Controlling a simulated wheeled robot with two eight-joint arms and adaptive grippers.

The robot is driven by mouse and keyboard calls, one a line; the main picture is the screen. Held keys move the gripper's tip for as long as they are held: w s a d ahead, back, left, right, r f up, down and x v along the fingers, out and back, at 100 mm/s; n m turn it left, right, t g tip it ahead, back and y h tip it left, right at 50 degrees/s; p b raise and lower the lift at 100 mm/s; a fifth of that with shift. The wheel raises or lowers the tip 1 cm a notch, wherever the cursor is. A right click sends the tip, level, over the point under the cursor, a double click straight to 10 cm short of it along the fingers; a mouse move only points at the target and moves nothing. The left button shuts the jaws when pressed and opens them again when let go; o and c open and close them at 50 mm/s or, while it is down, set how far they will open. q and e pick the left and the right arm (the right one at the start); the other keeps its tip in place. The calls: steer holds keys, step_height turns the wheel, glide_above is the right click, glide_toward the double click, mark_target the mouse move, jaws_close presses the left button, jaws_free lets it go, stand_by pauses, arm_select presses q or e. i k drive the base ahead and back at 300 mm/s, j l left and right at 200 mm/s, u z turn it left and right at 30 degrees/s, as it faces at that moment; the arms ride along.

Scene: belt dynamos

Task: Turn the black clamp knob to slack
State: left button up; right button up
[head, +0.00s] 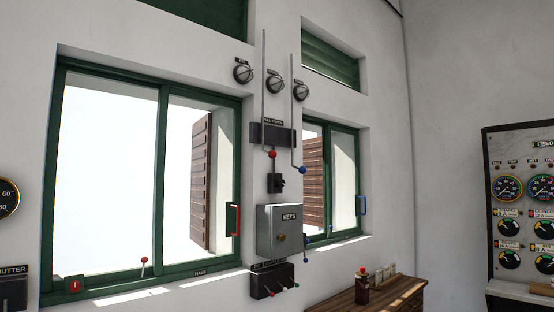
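I cannot tell for certain which part is the black clamp knob. A small black fitting with a dark knob (277,183) is on the wall between the two windows, above the grey key box. Higher up are three round black-rimmed dials with pale handles: a left one (243,72), a middle one (274,83) and a right one (300,91). The small labels above them are too small to read. Neither of my grippers is in view.
A red-ball lever (272,154) and a blue-ball lever (302,170) hang from long rods. The grey key box (279,231) sticks out above a black switch box (272,281). A wooden cabinet (375,298) stands below the right window. A gauge panel (522,205) is at right.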

mark_target(279, 182)
steer(key=i+l+u, duration=0.25)
steer(key=i+l, duration=1.2)
